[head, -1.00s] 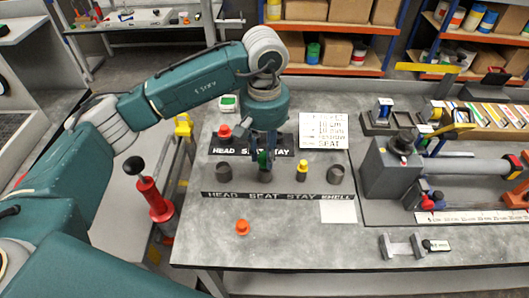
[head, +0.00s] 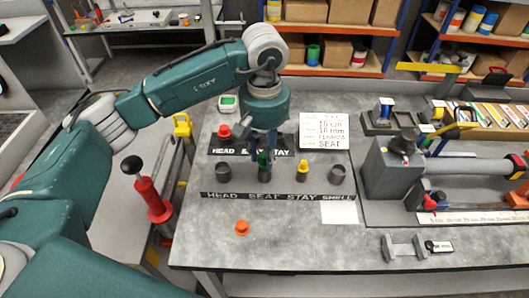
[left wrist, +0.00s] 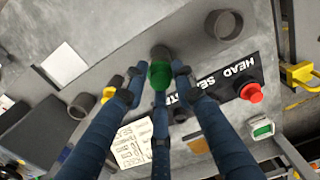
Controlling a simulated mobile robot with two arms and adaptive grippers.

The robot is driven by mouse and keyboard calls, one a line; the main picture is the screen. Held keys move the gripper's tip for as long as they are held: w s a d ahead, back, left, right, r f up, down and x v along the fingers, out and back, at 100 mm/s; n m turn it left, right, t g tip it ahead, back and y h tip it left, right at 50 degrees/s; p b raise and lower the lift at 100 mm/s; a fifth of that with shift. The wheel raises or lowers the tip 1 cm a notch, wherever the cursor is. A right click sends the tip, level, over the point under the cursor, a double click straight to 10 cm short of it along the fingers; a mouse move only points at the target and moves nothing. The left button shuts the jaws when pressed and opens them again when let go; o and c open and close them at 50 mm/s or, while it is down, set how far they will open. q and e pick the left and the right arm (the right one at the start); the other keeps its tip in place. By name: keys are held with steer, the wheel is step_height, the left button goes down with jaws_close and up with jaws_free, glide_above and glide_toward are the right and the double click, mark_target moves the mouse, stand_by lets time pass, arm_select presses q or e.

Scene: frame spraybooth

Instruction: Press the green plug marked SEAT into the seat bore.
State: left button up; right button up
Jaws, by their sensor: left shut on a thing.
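My left gripper (head: 264,160) is shut on the green plug (head: 263,158) above the row of grey bores. In the left wrist view the green plug (left wrist: 160,73) sits between the dark fingers of my left gripper (left wrist: 154,82). I cannot tell whether the plug touches the bore. My right gripper is not in view.
An empty bore (head: 223,170) stands left, a yellow plug (head: 302,170) in the row and another bore (head: 336,173) right. A red plug (head: 224,131) is by the rear label strip (head: 225,151). An orange piece (head: 242,228) lies in front; a sign (head: 324,130) lies behind.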

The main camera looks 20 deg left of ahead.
mark_target(264, 154)
arm_select(q)
steer(key=shift+b, duration=0.35)
stand_by(0.4)
stand_by(0.4)
steer(key=shift+f+b, duration=1.45)
steer(key=shift+b, duration=0.2)
steer(key=o, duration=1)
steer(key=shift+r, duration=0.1)
step_height(264, 154, up, 12)
steer(key=shift+f, duration=0.1)
